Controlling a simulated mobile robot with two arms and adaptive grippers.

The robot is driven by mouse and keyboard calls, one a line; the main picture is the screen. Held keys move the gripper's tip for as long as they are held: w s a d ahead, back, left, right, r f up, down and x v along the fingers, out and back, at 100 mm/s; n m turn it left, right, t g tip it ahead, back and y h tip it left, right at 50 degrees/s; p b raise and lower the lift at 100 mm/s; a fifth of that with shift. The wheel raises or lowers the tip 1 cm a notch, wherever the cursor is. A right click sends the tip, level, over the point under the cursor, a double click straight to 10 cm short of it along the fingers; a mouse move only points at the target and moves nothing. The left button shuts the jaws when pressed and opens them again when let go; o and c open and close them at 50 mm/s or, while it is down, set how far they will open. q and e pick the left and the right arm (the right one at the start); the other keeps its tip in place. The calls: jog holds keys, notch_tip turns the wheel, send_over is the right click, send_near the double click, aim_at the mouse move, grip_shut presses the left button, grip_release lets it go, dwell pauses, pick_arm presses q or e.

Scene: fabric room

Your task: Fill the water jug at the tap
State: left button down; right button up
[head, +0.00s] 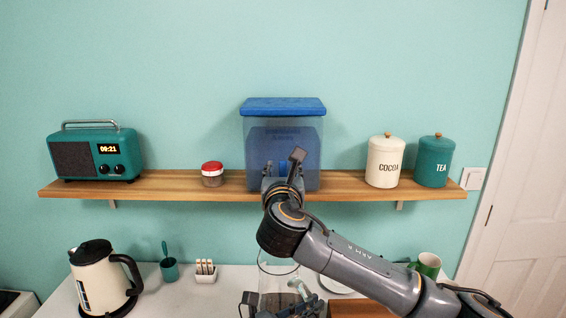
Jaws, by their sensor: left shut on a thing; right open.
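The water dispenser (300,135), a clear tank with a blue lid and blue water inside, stands on the wooden shelf. My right gripper (283,165) is open in front of its lower front. The tap is hidden behind this gripper and its wrist. The clear water jug (277,268) is below the shelf at the bottom of the view, under the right wrist and partly cut off by the picture edge. My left gripper (303,292) is shut on the jug, low in the view and partly hidden by the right arm. I cannot tell whether the jug holds water.
The shelf (340,187) also bears a radio (95,156), a red-lidded jar (212,174), a cocoa canister (384,162) and a tea canister (434,161). On the counter (232,285) are a kettle (98,278), a teal cup (169,271), a white holder (206,273) and a green mug (428,264).

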aim_at(283, 163)
jog(key=shift+w, duration=2.45)
jog(key=shift+c, duration=0.4)
grip_shut()
